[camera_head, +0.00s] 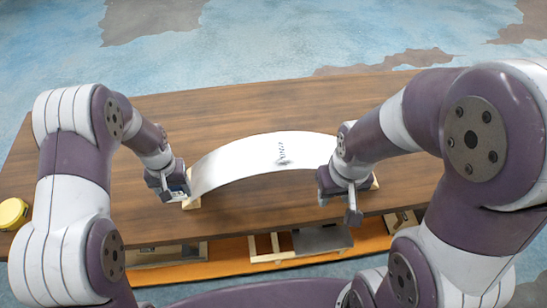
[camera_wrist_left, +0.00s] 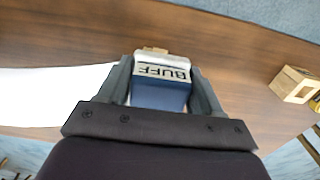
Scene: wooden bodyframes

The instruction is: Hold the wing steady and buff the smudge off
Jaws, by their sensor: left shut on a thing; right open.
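The wing is a white curved panel (camera_head: 235,161) arched over the middle of the table, with a dark smudge (camera_head: 283,154) right of its centre. My left gripper (camera_head: 172,190) is at the wing's left end, shut on a blue block labelled BUFF (camera_wrist_left: 162,88). The wing's white edge also shows in the left wrist view (camera_wrist_left: 55,97), left of the gripper. My right gripper (camera_head: 340,195) is open at the wing's right end. Whether its fingers touch the wing cannot be told.
The brown wooden table (camera_head: 130,215) is mostly bare. A yellow round object (camera_head: 13,213) is at the far left edge. In the left wrist view, a small wooden block (camera_wrist_left: 294,85) lies to the right. Wooden frames (camera_head: 300,243) sit below the table's front edge.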

